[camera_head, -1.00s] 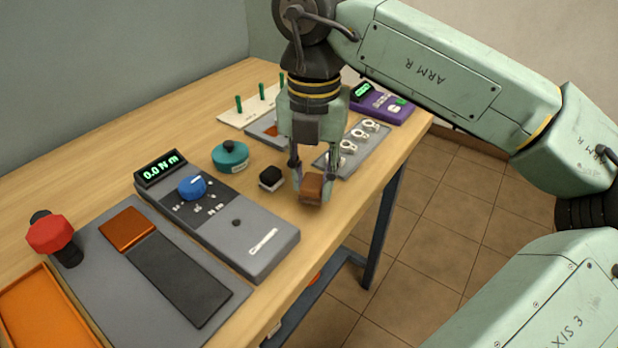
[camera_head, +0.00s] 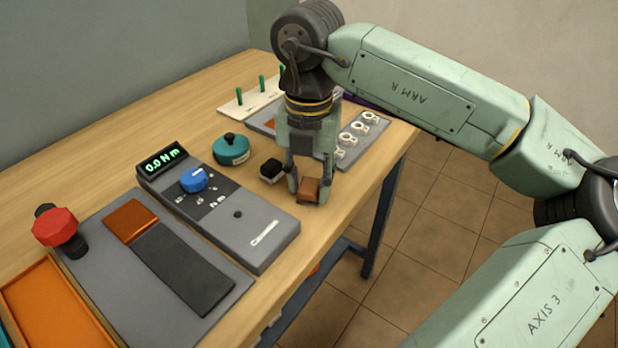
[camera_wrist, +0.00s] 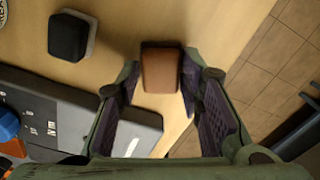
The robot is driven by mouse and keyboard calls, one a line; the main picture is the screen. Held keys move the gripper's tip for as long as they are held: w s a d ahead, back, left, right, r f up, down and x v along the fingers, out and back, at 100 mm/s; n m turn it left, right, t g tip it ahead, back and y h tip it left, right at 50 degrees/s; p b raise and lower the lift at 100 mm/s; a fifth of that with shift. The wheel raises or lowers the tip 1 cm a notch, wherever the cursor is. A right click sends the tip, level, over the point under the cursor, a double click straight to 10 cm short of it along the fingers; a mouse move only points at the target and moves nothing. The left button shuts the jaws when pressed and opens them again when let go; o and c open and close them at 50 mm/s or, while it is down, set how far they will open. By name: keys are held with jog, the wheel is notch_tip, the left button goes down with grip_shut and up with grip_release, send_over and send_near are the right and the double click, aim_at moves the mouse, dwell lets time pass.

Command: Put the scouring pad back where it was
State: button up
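A small brown block (camera_head: 309,190), which I take to be the scouring pad, is between the fingertips of my gripper (camera_head: 309,196) near the table's front edge. In the wrist view the brown pad (camera_wrist: 161,70) sits between the two fingers (camera_wrist: 161,80), which close in on its sides. Its underside is hidden, so I cannot tell whether it touches the table. A black block with a pale lower layer (camera_head: 271,170) stands just left of my gripper and also shows in the wrist view (camera_wrist: 69,36).
A grey torque tester (camera_head: 240,215) lies left of my gripper, with a teal round container (camera_head: 231,149) behind. A grey plate with white clips (camera_head: 372,133) is to the right. A grey board (camera_head: 95,250) with a copper square (camera_head: 131,220) and a red knob (camera_head: 54,227) are far left.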

aim_at(309, 184)
jog(key=shift+o, duration=1.2)
notch_tip(309, 184, up, 12)
jog(key=shift+r+b, duration=0.2)
jog(key=shift+b, duration=0.1)
